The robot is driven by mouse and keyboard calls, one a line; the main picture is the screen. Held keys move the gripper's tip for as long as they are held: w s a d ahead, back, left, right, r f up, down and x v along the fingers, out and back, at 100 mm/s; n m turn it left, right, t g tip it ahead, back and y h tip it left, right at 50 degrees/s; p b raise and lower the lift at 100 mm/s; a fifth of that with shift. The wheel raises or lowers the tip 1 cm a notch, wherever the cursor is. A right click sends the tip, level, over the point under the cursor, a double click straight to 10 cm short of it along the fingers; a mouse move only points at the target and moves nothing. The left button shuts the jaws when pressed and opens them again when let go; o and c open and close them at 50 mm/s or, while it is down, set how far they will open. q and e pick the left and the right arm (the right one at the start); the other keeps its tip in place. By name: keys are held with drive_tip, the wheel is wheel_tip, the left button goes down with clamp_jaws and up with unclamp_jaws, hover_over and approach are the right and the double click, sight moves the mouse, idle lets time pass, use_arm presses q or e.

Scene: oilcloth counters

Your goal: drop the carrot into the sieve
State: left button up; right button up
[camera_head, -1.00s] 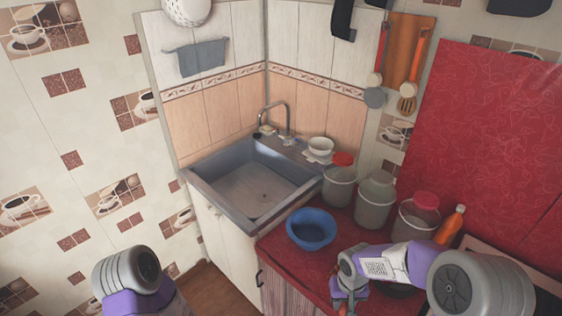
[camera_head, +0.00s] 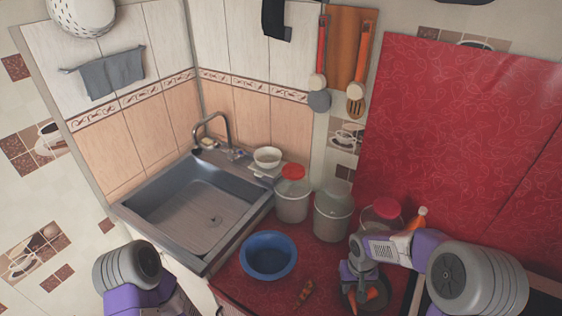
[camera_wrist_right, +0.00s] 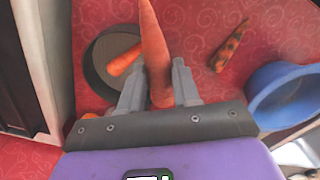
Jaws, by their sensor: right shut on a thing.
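My right gripper (camera_wrist_right: 159,90) is shut on an orange carrot (camera_wrist_right: 153,42), which stands out lengthwise between the fingers in the wrist view. In the head view the right gripper (camera_head: 363,288) is over the red counter, right of the blue bowl. The sieve seems to be the round grey vessel (camera_wrist_right: 92,76), beside and partly behind the left finger in the wrist view. Another orange carrot (camera_wrist_right: 124,61) shows inside its rim. In the head view this dark round vessel (camera_head: 379,304) is partly hidden by my gripper. My left gripper is out of view.
A blue bowl (camera_head: 268,256) and a dark-spotted carrot (camera_head: 305,292) lie on the red counter (camera_head: 236,294). Lidded containers (camera_head: 292,200) stand behind, by the sink (camera_head: 196,210). A white colander (camera_head: 87,14) hangs on the wall.

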drive_tip(key=w+d, duration=0.4)
drive_tip(key=d, duration=0.5)
drive_tip(key=f+b, duration=0.1)
drive_tip(key=f, duration=0.1)
drive_tip(key=f+b, duration=0.4)
drive_tip(key=f, duration=0.1)
drive_tip(key=shift+w, duration=0.3)
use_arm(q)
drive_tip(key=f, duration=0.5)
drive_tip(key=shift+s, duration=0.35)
use_arm(e)
drive_tip(key=o, duration=1.1)
use_arm(q)
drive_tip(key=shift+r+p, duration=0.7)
drive_tip(key=shift+p, duration=0.05)
use_arm(e)
wheel_tip(320, 180, up, 8)
drive_tip(key=shift+f, duration=0.2)
